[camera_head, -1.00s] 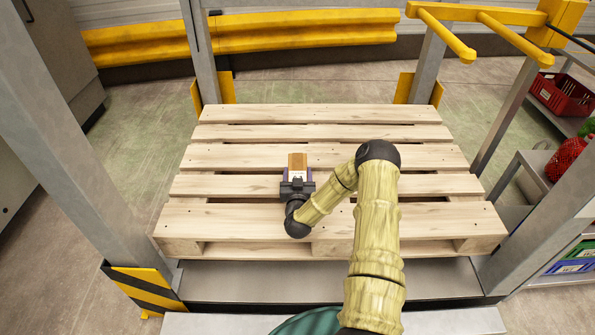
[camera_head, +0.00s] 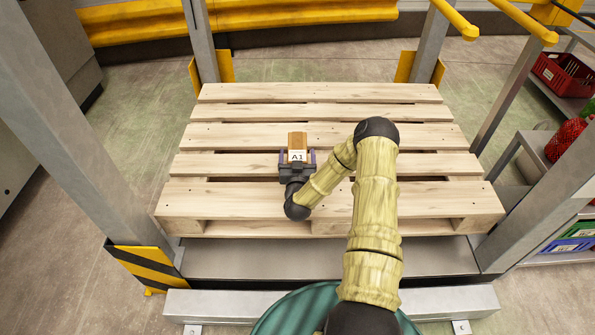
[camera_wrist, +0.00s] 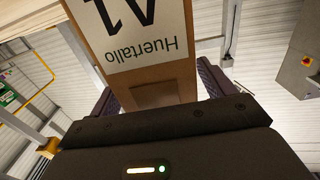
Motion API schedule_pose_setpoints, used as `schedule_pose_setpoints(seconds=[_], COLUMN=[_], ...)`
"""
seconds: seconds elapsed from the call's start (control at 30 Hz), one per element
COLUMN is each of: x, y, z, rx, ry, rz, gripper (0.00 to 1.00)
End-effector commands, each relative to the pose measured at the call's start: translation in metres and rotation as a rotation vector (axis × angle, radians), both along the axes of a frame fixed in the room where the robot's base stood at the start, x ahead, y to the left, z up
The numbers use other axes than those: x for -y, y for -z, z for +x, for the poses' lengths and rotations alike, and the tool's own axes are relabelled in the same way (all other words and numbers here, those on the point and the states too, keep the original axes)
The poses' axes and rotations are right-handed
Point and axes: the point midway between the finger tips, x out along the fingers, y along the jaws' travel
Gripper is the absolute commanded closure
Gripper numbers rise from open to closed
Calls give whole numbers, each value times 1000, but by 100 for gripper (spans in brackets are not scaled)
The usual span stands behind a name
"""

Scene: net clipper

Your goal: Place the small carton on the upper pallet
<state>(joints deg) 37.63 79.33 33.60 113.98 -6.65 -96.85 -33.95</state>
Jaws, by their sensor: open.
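The small carton (camera_head: 298,141) is brown with a white label reading "A1" and sits on the slats of the wooden pallet (camera_head: 400,135). In the wrist view the carton (camera_wrist: 140,95) fills the upper middle, and its label also reads "Huertallo". My gripper (camera_head: 297,160) is open at the carton's near side, with its two purple-grey fingers on the left and right of it. In the wrist view the fingers flank the carton, with a visible gap on the right. The carton's underside and its exact contact with the slats are hidden.
Grey rack posts (camera_head: 75,135) stand left and right of the pallet. Yellow bars (camera_head: 525,22) stick out at the upper right. A shelf with a red crate (camera_head: 562,84) is at the right. The pallet's slats around the carton are clear.

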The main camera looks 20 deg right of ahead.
Motion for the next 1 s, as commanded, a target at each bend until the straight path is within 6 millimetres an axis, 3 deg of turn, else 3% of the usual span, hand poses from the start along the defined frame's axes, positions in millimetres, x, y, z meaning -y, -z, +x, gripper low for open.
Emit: schedule_pose_setpoints(seconds=[0.43,0.7,1.0], x=[-30,-37,-40], y=[-1,4,-1], z=[-70,-91,-96], rx=[-4,-6,0], ry=[-3,0,0], rz=[1,4,-1], gripper=[18,18,18])
